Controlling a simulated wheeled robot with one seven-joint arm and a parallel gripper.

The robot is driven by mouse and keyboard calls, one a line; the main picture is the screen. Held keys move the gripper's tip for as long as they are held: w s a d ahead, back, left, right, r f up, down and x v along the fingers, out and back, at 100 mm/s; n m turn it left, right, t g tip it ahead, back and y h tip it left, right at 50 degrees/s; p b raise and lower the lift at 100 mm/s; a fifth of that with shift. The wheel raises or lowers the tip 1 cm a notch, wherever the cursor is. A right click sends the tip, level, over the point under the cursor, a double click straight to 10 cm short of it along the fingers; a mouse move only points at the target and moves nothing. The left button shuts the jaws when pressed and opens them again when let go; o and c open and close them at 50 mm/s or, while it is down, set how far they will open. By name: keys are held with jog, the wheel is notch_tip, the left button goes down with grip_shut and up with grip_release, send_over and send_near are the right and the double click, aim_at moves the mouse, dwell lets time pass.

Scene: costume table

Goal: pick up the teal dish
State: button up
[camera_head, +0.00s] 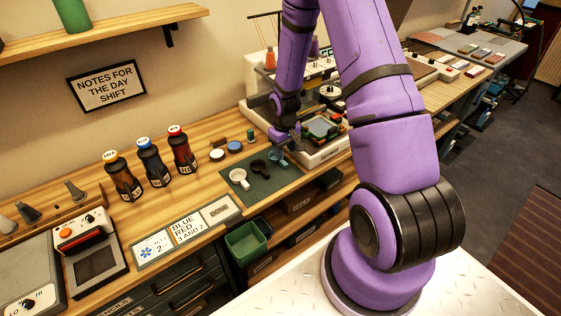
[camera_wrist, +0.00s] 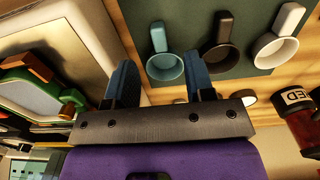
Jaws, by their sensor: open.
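The teal dish (camera_head: 277,158) is a small round cup with a handle, at the right end of a row on the dark green mat (camera_head: 262,197). In the wrist view the teal dish (camera_wrist: 166,68) lies ahead of my gripper, its handle pointing away. My gripper (camera_wrist: 161,66) is open and empty, with a blue finger to either side of the dish in the picture. In the head view my gripper (camera_head: 291,137) is above and just right of the dish. I cannot tell the exact height gap, and no contact is clear.
A dark brown dish (camera_wrist: 220,57) and a white dish (camera_wrist: 276,49) lie in line beside the teal one. A machine with a green-framed tray (camera_head: 322,127) stands close on the right. Several bottles (camera_head: 151,163) stand to the left. A green bin (camera_head: 246,240) is below the table's front edge.

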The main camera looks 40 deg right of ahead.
aim_at(284, 162)
jog(key=shift+w+d+f, duration=0.1)
jog(key=shift+f, duration=1.55)
jog(key=shift+w+f, duration=0.1)
jog(key=shift+f, duration=1.55)
grip_shut()
